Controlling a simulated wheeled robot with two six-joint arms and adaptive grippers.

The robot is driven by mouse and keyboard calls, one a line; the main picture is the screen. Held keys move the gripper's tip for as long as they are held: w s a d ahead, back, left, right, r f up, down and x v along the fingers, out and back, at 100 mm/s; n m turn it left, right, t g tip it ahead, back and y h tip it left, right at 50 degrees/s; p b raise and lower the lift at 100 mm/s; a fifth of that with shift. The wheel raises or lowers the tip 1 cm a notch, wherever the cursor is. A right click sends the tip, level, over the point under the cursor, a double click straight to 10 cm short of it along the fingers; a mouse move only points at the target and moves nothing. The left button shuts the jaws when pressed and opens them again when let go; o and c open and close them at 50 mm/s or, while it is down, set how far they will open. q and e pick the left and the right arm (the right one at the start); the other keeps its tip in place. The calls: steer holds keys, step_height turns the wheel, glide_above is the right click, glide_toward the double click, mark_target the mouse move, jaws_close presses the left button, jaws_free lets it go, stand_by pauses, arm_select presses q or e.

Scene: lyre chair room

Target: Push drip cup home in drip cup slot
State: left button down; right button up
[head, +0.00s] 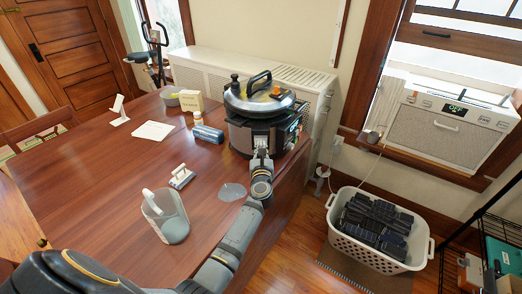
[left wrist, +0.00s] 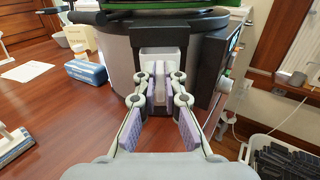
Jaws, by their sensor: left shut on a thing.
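The drip cup (left wrist: 158,62) is a small pale grey piece at the front of the multicooker, seen in the left wrist view. My left gripper (left wrist: 160,92) is shut on it, with its fingertips around its near end. The drip cup slot (left wrist: 168,33) is a black bracket on the cooker's side; the cup sits within its outline. I cannot tell how deep the cup is in. In the head view my left gripper (head: 261,152) reaches the lower side of the multicooker (head: 255,125), and the cup is hidden there. My right gripper is not in view.
The cooker stands near the table's right edge. A blue box (head: 208,133) and a bottle (head: 198,118) are left of it. A basket (head: 345,240) stands on the floor.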

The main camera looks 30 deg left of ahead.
arm_select(q)
steer(key=shift+x, duration=1)
steer(key=c, duration=1.4)
jaws_free()
steer(key=v, duration=0.7)
steer(key=shift+s+d, duration=0.15)
steer(key=shift+s, duration=0.15)
